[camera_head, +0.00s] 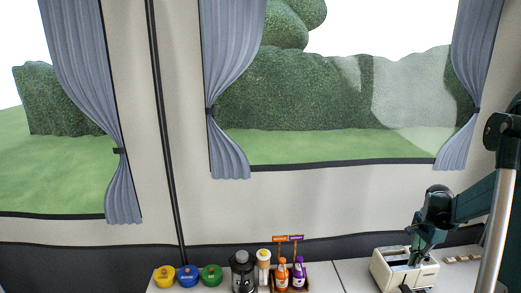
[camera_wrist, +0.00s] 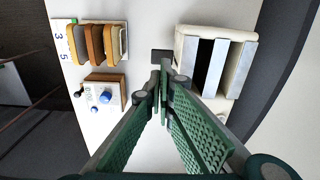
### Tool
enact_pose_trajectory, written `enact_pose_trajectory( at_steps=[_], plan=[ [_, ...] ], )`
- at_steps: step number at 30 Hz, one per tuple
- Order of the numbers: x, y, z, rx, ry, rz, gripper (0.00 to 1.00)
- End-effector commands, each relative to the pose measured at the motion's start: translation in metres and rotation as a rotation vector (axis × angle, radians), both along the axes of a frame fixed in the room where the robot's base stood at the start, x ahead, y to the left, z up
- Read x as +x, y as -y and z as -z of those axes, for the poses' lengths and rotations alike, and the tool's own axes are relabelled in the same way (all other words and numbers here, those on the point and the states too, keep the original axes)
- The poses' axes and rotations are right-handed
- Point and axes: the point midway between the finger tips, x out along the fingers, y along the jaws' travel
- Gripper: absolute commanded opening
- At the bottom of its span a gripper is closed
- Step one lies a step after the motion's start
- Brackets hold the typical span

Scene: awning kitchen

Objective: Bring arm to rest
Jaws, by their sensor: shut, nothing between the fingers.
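My gripper (camera_head: 416,258) is at the lower right of the head view, at the end of my dark green arm, pointing down over a cream toaster (camera_head: 388,277). In the wrist view my gripper (camera_wrist: 162,72) is shut, its green padded fingers meeting at the tips with nothing between them. The toaster (camera_wrist: 184,42) lies just to the right of the fingertips in that view, and its two long slots look dark and empty. Whether the fingertips touch it is not clear.
The wrist view shows a rack of bread slices (camera_wrist: 97,43) and a small panel with blue knobs (camera_wrist: 104,93). Yellow (camera_head: 164,276), blue (camera_head: 188,276) and green (camera_head: 211,275) pots, a dark press (camera_head: 242,271) and orange (camera_head: 281,275) and purple (camera_head: 298,274) bottles line the counter.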

Motion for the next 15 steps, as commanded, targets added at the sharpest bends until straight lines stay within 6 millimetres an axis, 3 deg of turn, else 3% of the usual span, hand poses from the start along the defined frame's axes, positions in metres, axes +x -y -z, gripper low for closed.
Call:
enact_pose_trajectory(
  at_steps=[15],
  plan=[
    [-0.009,-0.089,-0.071,-0.056,0.076,-0.239,0.0]
  ],
)
